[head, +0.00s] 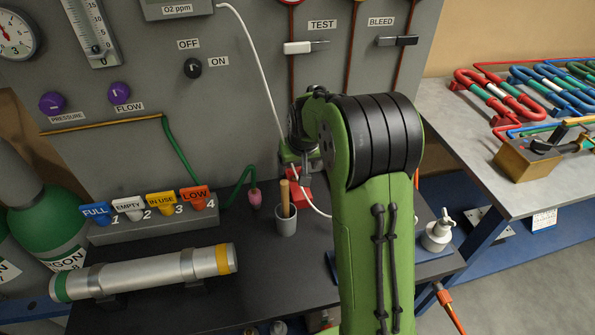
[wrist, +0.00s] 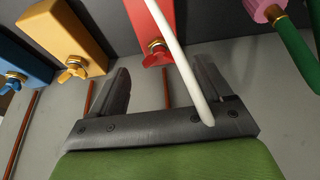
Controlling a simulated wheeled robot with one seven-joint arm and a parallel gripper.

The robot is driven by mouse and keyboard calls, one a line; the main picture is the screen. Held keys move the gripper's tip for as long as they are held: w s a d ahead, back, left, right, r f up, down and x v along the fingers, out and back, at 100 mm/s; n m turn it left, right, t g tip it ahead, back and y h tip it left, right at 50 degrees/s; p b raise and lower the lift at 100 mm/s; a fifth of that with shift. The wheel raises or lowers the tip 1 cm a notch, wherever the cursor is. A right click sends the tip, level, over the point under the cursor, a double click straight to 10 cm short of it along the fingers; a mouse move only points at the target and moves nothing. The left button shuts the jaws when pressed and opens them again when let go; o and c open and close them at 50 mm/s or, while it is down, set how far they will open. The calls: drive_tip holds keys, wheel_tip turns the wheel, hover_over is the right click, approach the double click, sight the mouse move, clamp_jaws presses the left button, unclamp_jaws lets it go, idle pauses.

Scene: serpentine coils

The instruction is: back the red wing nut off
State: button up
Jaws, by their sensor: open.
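The red wing nut (wrist: 157,59) sits on a brass stud at the lower end of a red block (wrist: 157,22) in the wrist view. My gripper (wrist: 162,68) is open and empty, with one finger on each side of the nut in the picture. I cannot tell how much depth lies between fingertips and nut. A white hose (wrist: 185,65) crosses in front of the red block, just right of the nut, and passes between my fingers in the picture. In the head view the red block (head: 299,192) shows partly beside my arm, which hides the nut.
A pink fitting with a green hose (wrist: 298,45) is at right. A grey cup (head: 286,222) stands near the red block.

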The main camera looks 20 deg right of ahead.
sight(297, 172)
drive_tip(key=shift+x, duration=1.2)
drive_tip(key=c, duration=1.1)
drive_tip(key=shift+o, duration=0.2)
